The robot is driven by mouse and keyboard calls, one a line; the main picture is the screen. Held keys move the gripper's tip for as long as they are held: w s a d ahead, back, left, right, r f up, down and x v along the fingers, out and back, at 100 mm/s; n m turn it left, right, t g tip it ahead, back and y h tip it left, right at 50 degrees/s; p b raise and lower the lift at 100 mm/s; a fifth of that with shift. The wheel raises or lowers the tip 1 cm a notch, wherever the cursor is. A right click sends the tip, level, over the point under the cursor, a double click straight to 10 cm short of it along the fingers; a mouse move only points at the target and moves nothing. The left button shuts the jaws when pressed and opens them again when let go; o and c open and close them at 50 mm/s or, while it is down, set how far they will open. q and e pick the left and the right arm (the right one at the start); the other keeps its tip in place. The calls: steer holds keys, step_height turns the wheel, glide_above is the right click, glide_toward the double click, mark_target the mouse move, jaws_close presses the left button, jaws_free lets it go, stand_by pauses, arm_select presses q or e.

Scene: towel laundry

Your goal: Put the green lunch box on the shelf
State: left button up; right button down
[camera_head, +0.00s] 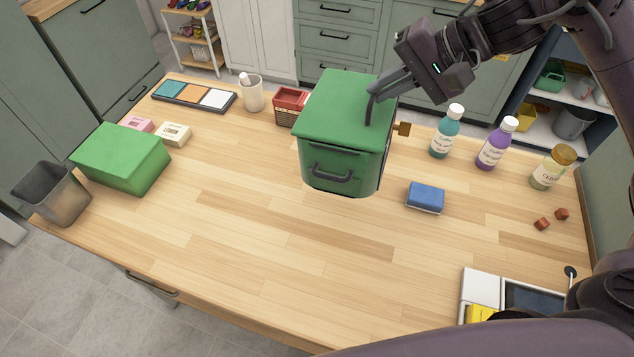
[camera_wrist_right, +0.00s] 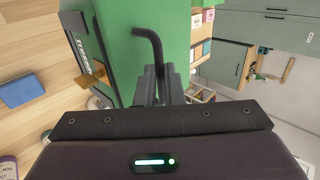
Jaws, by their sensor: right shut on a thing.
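The green lunch box (camera_head: 345,130) is upright over the back middle of the wooden table and looks raised above it. It has a dark handle on its front and a brass-coloured piece on its right side. My right gripper (camera_head: 374,93) comes in from the upper right and is shut on the box's dark top handle. In the right wrist view the fingers (camera_wrist_right: 160,85) pinch this bent handle (camera_wrist_right: 152,45) against the green box (camera_wrist_right: 120,30). A shelf unit (camera_head: 545,125) with pale boards stands behind the table at the right. My left gripper is not in view.
Teal (camera_head: 447,132) and purple (camera_head: 497,143) bottles and a jar (camera_head: 553,168) stand at the table's back right. A blue sponge (camera_head: 426,196) lies right of the box. The shelf holds a grey bin (camera_head: 573,122) and a green item (camera_head: 549,79). The table's middle front is clear.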

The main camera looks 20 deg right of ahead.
steer(key=shift+s+a+f+b, duration=0.1)
steer(key=shift+s+f+b, duration=0.15)
steer(key=shift+b, duration=0.1)
steer(key=shift+s+a+f, duration=0.1)
steer(key=shift+s+f, duration=0.05)
steer(key=shift+f, duration=0.15)
step_height(320, 180, down, 19)
steer(key=c, duration=1.5)
jaws_free()
steer(key=shift+c, duration=0.2)
steer(key=shift+r, duration=0.1)
